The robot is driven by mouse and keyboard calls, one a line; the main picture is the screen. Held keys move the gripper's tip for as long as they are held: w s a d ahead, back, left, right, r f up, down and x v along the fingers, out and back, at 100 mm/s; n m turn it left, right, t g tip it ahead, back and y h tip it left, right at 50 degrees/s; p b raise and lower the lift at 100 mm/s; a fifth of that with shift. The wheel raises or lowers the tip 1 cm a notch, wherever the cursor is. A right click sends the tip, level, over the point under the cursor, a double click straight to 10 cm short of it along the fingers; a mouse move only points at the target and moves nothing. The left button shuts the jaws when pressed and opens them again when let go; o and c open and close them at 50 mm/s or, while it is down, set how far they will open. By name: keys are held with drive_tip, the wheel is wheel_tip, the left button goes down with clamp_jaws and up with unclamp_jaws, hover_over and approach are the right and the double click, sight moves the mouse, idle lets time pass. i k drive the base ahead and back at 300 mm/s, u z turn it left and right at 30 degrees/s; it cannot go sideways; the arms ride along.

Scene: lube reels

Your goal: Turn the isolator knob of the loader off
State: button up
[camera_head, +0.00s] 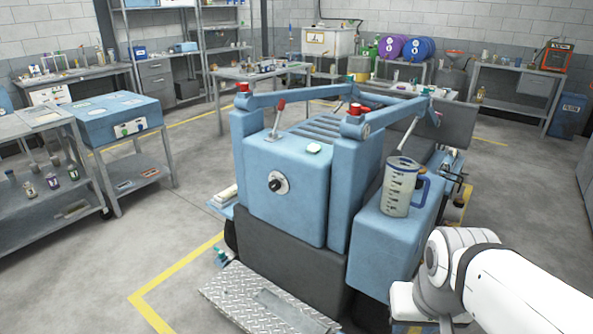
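The loader (345,190) is a blue machine in the middle of the view, with two raised arms and a dark bucket behind. Its isolator knob (276,183) is a dark round knob with a pale plate around it, on the front face of the loader's blue body. The knob is small here, and I cannot tell its exact setting. My white arm reaches in from the lower right. My gripper (446,325) is at the bottom edge, right of the loader and well apart from the knob. Its fingers are mostly cut off by the frame.
A measuring jug (397,190) stands on the loader's right side. A lever with a red grip (279,116) rises from the top. A metal tread plate (268,303) lies low in front. A blue cabinet (112,117) and shelves stand left.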

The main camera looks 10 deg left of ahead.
sight(275, 184)
drive_tip(key=u, duration=0.2)
drive_tip(key=i, duration=1.15)
drive_tip(key=u, duration=0.3)
